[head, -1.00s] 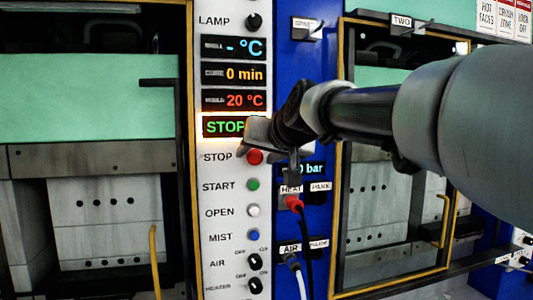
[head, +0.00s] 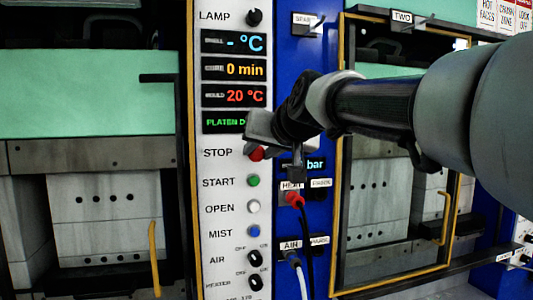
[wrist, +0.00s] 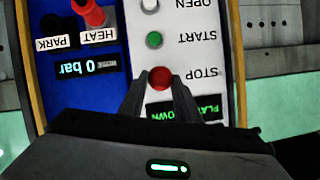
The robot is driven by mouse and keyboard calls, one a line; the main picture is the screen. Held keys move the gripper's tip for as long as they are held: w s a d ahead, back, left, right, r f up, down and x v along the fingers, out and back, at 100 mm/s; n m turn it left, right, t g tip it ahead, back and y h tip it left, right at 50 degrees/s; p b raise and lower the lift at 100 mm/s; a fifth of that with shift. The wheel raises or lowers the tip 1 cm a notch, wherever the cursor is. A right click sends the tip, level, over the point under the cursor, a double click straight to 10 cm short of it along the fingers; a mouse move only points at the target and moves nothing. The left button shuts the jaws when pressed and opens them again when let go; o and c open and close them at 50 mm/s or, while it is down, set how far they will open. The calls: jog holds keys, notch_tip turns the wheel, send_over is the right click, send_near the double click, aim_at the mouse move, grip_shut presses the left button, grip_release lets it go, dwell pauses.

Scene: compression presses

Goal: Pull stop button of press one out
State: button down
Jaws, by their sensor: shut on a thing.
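The red stop button (head: 257,153) sits on the white control panel beside the word STOP, partly hidden by my gripper in the head view. In the wrist view, which shows the panel upside down, the red stop button (wrist: 161,78) lies between the tips of my two fingers. My gripper (wrist: 160,88) is shut on the stop button, with one finger on each side of it. In the head view my gripper (head: 256,145) reaches in from the right. The display (head: 223,122) above the button shows green text starting "PLATEN D", its end hidden by my gripper.
Below are the green start button (head: 253,181), white open button (head: 253,206) and blue mist button (head: 254,231). A red heat plug (head: 294,199) with a cable is on the blue panel. Press two (head: 400,20) stands to the right, behind my arm.

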jog(key=c, duration=1.3)
grip_release()
jog(key=shift+s, duration=0.1)
jog(key=b+v, duration=0.1)
jog(key=v, duration=1.6)
jog(key=shift+s, duration=0.2)
jog(key=shift+d, duration=0.15)
jog(key=s+d+f+g+h+p, duration=0.1)
jog(key=s+f, duration=0.4)
jog(key=f, duration=0.5)
jog(key=s+d+f+g+h+p, duration=0.2)
jog(key=s+d+f, duration=0.3)
jog(key=f, duration=0.6)
jog(key=s+d+f+m+g+h+p, duration=0.1)
jog(key=s+d+f+g, duration=0.3)
jog(key=f, duration=0.6)
jog(key=shift+s+f+h, duration=0.3)
jog(key=shift+s+h, duration=0.2)
